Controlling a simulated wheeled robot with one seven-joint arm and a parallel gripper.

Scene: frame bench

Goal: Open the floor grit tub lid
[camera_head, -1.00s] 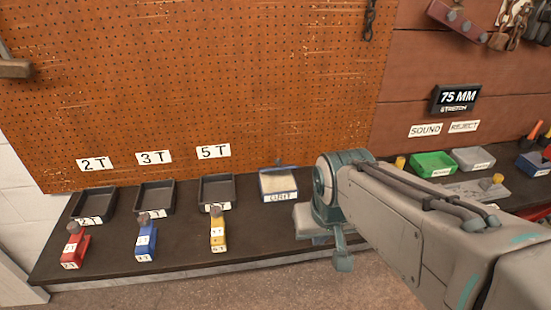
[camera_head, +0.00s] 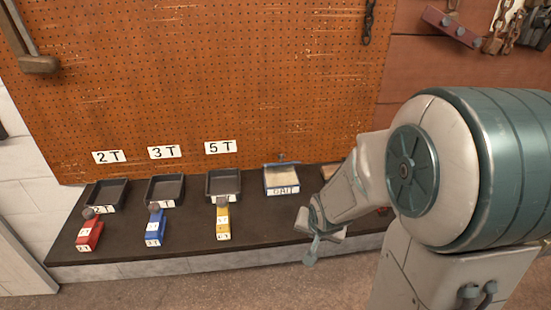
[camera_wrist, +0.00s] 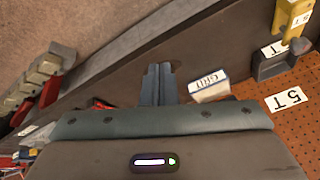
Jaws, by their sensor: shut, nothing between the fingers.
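The grit tub (camera_head: 282,190) sits on the dark bench below the pegboard, with a white GRIT label on its front. Its top looks pale, and a small blue part (camera_head: 283,158) shows at its back edge. I cannot tell whether the lid is open or closed. My gripper (camera_head: 311,258) is in front of and slightly right of the tub, apart from it, near the bench's front edge. In the wrist view, my gripper (camera_wrist: 157,72) has its fingers together and empty, with the tub (camera_wrist: 208,92) just to their right.
Black trays (camera_head: 166,189) stand left of the tub under 2T, 3T and 5T signs. My arm hides the right bench. Bare bench lies between the yellow weight and my gripper.

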